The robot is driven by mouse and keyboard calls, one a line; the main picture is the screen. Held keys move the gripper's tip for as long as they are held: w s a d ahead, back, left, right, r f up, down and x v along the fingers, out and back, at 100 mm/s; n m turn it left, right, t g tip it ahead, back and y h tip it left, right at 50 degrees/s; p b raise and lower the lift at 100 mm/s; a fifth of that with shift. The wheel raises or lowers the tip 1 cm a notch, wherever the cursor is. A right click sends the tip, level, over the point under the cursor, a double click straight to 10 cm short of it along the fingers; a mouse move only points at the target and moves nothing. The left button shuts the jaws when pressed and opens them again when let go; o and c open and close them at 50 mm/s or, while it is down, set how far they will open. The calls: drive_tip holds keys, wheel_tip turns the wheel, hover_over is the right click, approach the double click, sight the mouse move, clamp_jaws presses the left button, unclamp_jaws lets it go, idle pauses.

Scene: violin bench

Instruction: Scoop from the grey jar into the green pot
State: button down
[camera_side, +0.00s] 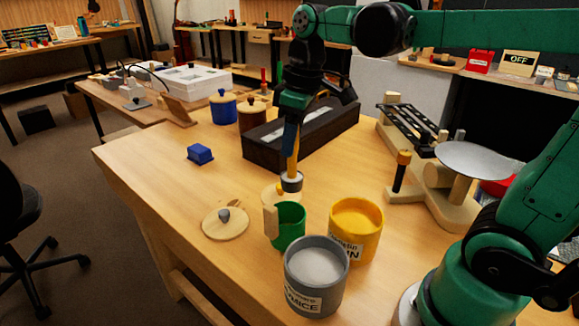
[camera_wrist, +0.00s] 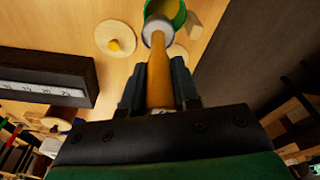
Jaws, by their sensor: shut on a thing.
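My gripper (camera_side: 291,122) is shut on the wooden handle of a scoop (camera_side: 293,160), which hangs cup down. The scoop's small grey cup (camera_side: 291,183) is above the table, just behind and above the green pot (camera_side: 291,226). In the wrist view the scoop's cup (camera_wrist: 157,28) overlaps the rim of the green pot (camera_wrist: 179,14); my gripper (camera_wrist: 158,88) grips the handle. I cannot tell what the cup holds. The grey jar (camera_side: 316,285), labelled as pumice, stands open in front of the pot with pale powder inside.
A yellow jar (camera_side: 356,232) stands right of the pot. A round wooden lid (camera_side: 226,224) lies to the left. A long dark box (camera_side: 268,151), a blue block (camera_side: 200,154) and a wooden stand with a grey dish (camera_side: 474,160) are nearby.

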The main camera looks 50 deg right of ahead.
drive_tip(key=shift+f, duration=0.9)
drive_tip(key=shift+a+f+h, duration=0.45)
drive_tip(key=shift+a+h, duration=0.2)
drive_tip(key=shift+h, duration=0.15)
drive_tip(key=shift+a+f+n+h, duration=0.15)
drive_tip(key=shift+a+f+h, duration=0.45)
drive_tip(key=shift+h, duration=0.8)
drive_tip(key=shift+a+f+n+h, duration=0.1)
drive_tip(key=shift+a+f+h, duration=0.2)
drive_tip(key=shift+a+h, duration=0.85)
drive_tip(key=shift+a+f+n+h, duration=0.15)
drive_tip(key=shift+a+f+h, duration=0.3)
drive_tip(key=shift+h, duration=1.2)
drive_tip(key=shift+d, duration=0.1)
